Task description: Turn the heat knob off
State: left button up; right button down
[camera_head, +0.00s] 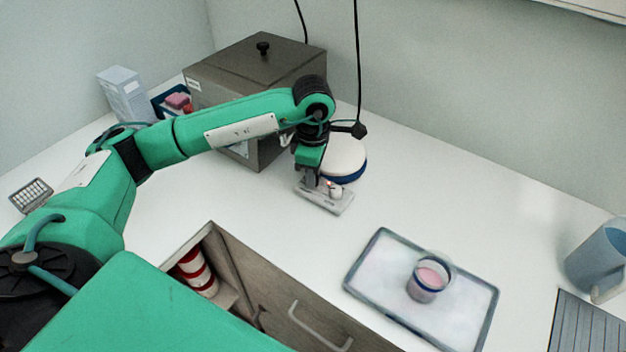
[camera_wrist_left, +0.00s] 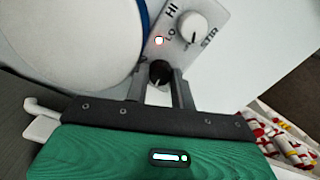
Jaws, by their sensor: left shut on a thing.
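The hot plate has a round white top with a blue rim (camera_head: 345,160) and a pale control panel (camera_head: 340,205) in front. In the left wrist view the panel (camera_wrist_left: 205,50) carries HI, LO and STIR lettering, a small lit reddish-white lamp (camera_wrist_left: 158,41), a white knob (camera_wrist_left: 190,27) and a black knob (camera_wrist_left: 159,72). The white knob is beside STIR, so the black one appears to be the heat knob. My left gripper (camera_head: 313,184) points down at the panel, its fingers shut on the black knob. The knob's exact setting is hard to read. My right gripper is not in view.
A grey metal box (camera_head: 225,75) with a lidded top stands behind my left arm. A tray (camera_head: 365,285) with a cup of pink liquid (camera_head: 428,282) is at the front right. An open drawer (camera_head: 225,255) holds red-and-white containers. A blue jug (camera_head: 597,258) stands far right.

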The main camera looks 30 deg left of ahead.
pick_arm(q)
jog(key=n+b, duration=0.1)
jog(key=n, duration=0.1)
jog(key=shift+w+n, duration=0.1)
jog(key=shift+n, duration=0.2)
jog(key=shift+n+b, duration=0.8)
jog(key=shift+n, duration=0.3)
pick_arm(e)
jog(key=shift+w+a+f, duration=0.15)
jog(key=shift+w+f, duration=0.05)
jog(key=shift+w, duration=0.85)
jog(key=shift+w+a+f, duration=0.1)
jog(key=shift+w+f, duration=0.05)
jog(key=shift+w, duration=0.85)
pick_arm(q)
jog(key=shift+r, duration=0.1)
jog(key=o, duration=1)
jog(key=shift+r, duration=0.4)
notch_tip(320, 180, up, 13)
jog(key=shift+f+b, duration=0.1)
jog(key=shift+b, duration=0.35)
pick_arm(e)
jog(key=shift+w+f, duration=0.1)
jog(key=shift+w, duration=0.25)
